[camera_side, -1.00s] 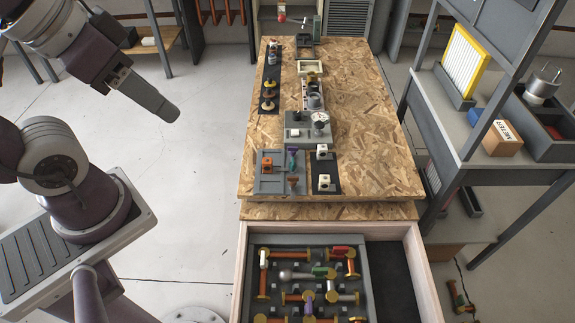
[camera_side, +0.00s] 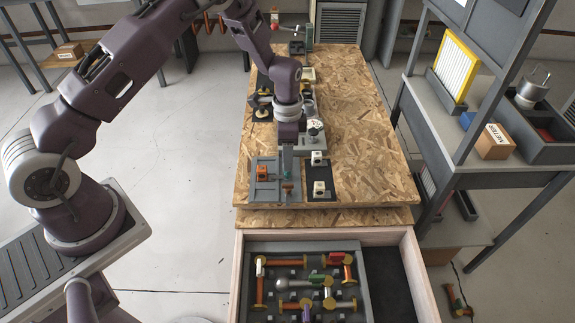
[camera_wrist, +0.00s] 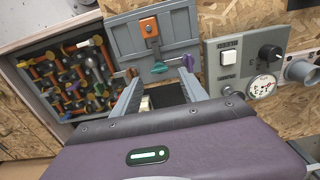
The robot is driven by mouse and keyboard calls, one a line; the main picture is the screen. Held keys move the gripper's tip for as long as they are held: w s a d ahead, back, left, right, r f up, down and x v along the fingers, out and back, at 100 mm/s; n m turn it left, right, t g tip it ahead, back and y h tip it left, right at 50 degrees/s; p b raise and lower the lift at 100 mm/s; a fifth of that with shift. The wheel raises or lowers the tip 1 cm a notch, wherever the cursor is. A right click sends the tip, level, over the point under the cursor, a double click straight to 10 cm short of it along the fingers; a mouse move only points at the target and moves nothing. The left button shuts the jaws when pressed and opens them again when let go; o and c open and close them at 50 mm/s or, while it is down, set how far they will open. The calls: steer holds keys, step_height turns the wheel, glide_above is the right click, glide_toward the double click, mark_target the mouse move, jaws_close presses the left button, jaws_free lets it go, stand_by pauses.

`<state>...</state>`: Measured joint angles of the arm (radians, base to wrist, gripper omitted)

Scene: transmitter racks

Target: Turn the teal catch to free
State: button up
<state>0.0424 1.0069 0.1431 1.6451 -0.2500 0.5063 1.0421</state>
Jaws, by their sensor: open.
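The teal catch (camera_wrist: 160,67) is on a grey panel (camera_wrist: 125,40) on the workbench. In the wrist view it lies between the tips of my open, empty gripper (camera_wrist: 159,78); I cannot tell whether they touch it. In the side view my gripper (camera_side: 287,158) points down over the panel, and a bit of teal (camera_side: 287,175) shows just below it. A purple handle (camera_wrist: 188,61) is beside the right finger, and a brown knob (camera_wrist: 131,73) is by the left finger. How far the catch is turned is unclear.
An orange block (camera_side: 263,173) sits on the panel. A grey meter box (camera_wrist: 245,65) with a dial stands behind it. White blocks (camera_side: 319,188) are at right. An open drawer (camera_side: 240,275) with several coloured fittings is in front. The bench's right side is clear.

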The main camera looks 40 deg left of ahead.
step_height(320, 180, down, 5)
jaws_close()
stand_by(0.3)
steer(key=n, duration=0.8)
steer(key=shift+r+n, duration=0.1)
steer(key=shift+n, duration=0.3)
steer(key=n, duration=0.9)
stand_by(0.5)
